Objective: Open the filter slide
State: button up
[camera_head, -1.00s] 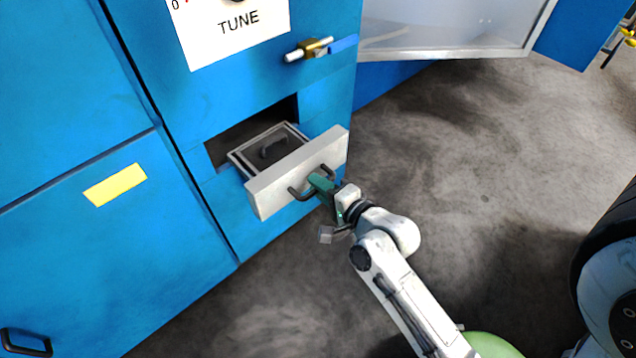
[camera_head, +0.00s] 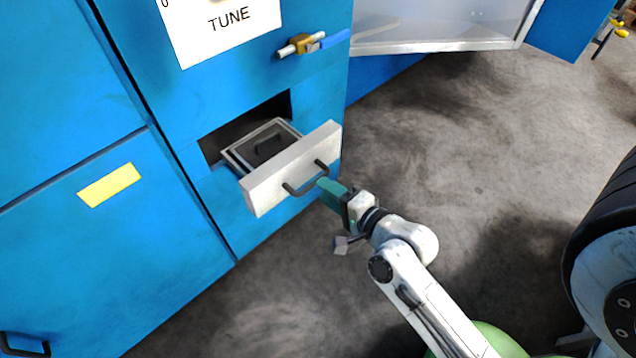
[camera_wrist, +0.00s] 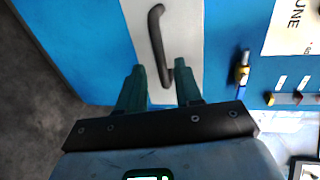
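The filter slide (camera_head: 291,169) is a drawer with a light grey front panel, standing pulled out from its dark opening in the blue cabinet. A grey framed tray (camera_head: 258,146) with a dark inside and a small handle shows behind the panel. The slide's dark bar handle (camera_head: 306,181) is on the front panel; it also shows in the wrist view (camera_wrist: 157,45).
A brass valve with a blue lever (camera_head: 312,43) sits on the cabinet above the slide, below a TUNE label (camera_head: 222,25). A dark wheel (camera_head: 606,240) stands at the right. Grey floor (camera_head: 450,140) is open between them.

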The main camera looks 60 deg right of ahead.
jog(key=shift+v, duration=2.95)
jog(key=shift+w, duration=0.1)
jog(key=a+f+n+g+y, duration=0.5)
jog(key=a+f+n+g, duration=0.4)
jog(key=n, duration=0.6)
jog(key=s+n+g+h, duration=0.1)
jog(key=s+n+g, duration=0.4)
jog(key=n, duration=0.1)
notch_tip(320, 180, up, 14)
jog(key=p, duration=1.4)
